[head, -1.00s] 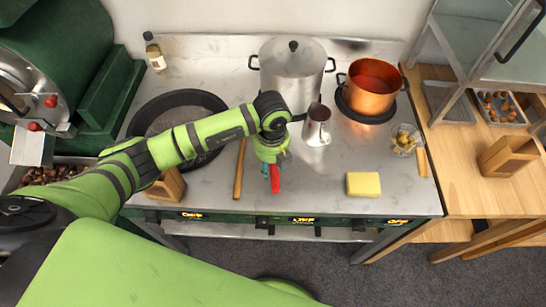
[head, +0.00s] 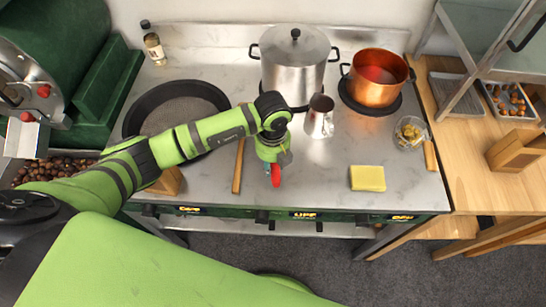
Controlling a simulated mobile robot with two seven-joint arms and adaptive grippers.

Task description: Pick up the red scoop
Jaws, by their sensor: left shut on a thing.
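The red scoop (head: 276,177) is at the middle front of the steel stove top; only a small red part of it shows below my left gripper. My left gripper (head: 273,163) comes down from above and is shut on the scoop. The fingers and the arm hide the rest of the scoop. I cannot tell whether the scoop touches the stove top. My right gripper is not in view.
A wooden stick (head: 239,167) lies left of the gripper, a steel jug (head: 319,121) stands behind it to the right. A yellow block (head: 367,178) lies to the right. A steel pot (head: 292,62), copper pot (head: 375,81) and black pan (head: 143,104) stand behind.

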